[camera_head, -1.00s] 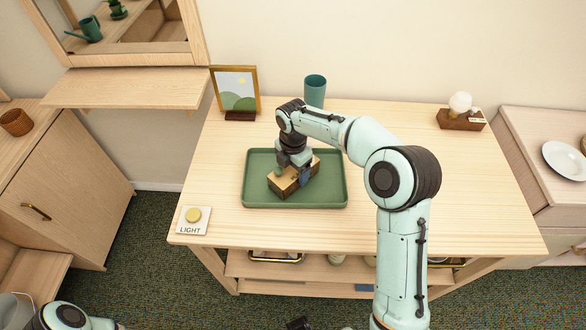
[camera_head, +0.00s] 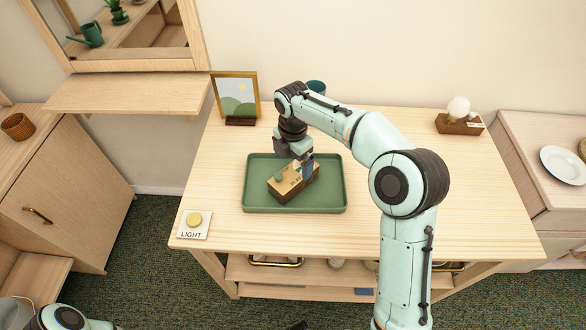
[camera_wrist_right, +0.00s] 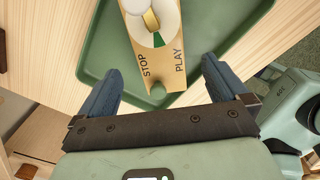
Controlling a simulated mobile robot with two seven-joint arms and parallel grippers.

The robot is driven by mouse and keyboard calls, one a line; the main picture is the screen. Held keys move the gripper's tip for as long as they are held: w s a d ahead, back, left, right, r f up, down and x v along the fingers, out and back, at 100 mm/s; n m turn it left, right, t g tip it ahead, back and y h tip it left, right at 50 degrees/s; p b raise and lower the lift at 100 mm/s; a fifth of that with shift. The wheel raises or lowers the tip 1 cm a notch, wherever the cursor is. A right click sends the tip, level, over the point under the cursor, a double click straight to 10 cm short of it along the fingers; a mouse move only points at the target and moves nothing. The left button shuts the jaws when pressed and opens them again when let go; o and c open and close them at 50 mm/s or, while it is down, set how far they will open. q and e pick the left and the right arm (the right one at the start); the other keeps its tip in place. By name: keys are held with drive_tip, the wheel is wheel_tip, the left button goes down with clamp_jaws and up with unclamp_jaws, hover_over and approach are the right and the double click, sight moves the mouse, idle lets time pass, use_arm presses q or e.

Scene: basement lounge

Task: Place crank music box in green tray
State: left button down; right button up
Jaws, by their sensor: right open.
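The crank music box (camera_head: 291,184) is a small wooden box lying at an angle inside the green tray (camera_head: 330,199) on the table. In the right wrist view the music box (camera_wrist_right: 158,70) shows the words STOP and PLAY and a white round part on top. The tray (camera_wrist_right: 207,55) lies beneath it. My right gripper (camera_head: 300,170) is open just above the box; its blue fingers (camera_wrist_right: 162,95) are apart with nothing gripped between them.
A picture frame (camera_head: 236,97) and a green cup (camera_head: 316,87) stand behind the tray. A light bulb on a wooden base (camera_head: 459,122) is at the back right. A LIGHT button (camera_head: 194,222) is at the front left. The table's right side is mostly clear.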

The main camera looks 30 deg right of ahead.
sight(293, 174)
wheel_tip(293, 174, up, 5)
drive_tip(key=shift+r+p, duration=0.2)
drive_tip(key=shift+p, duration=0.2)
idle(0.3)
